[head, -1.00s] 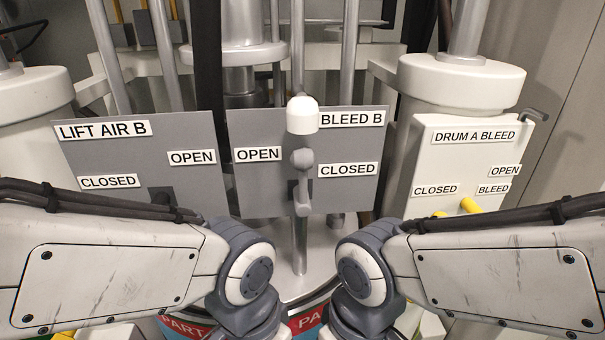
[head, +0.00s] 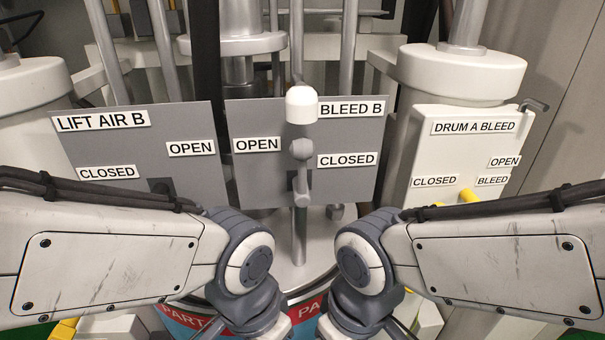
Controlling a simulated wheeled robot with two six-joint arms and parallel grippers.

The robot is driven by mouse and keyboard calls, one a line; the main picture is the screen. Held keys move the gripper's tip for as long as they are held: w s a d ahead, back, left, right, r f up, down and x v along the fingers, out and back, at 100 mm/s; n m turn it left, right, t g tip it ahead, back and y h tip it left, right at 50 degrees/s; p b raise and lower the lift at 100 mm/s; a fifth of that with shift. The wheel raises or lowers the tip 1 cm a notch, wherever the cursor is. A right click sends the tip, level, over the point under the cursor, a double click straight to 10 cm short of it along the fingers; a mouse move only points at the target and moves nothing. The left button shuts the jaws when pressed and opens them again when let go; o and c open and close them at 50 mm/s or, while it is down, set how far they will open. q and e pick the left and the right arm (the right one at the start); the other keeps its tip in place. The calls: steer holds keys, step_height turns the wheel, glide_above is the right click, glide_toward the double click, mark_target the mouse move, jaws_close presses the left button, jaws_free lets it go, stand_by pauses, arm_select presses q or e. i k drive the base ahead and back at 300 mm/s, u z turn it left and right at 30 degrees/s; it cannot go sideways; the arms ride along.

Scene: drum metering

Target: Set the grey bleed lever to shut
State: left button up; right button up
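The grey bleed lever (head: 301,180) is on the grey BLEED B panel (head: 262,182) in the middle of the head view. It hangs almost straight down from its round pivot (head: 301,149), below a white rounded cap (head: 301,105). The OPEN label (head: 257,144) is left of the pivot and the CLOSED label (head: 346,160) is right of it. The lever points at neither label. Both my arms reach in low, one on each side of the lever, with the wrists apart from it. My grippers are below the picture's edge, so their fingers are hidden.
A LIFT AIR B panel (head: 105,150) stands at the left, its dark lever partly hidden by my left arm. A white DRUM A BLEED box (head: 465,150) with a yellow handle (head: 468,196) stands at the right. Vertical pipes run behind the panels.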

mark_target(301, 149)
steer(key=u, duration=0.75)
steer(key=k, duration=0.65)
steer(key=z, duration=0.55)
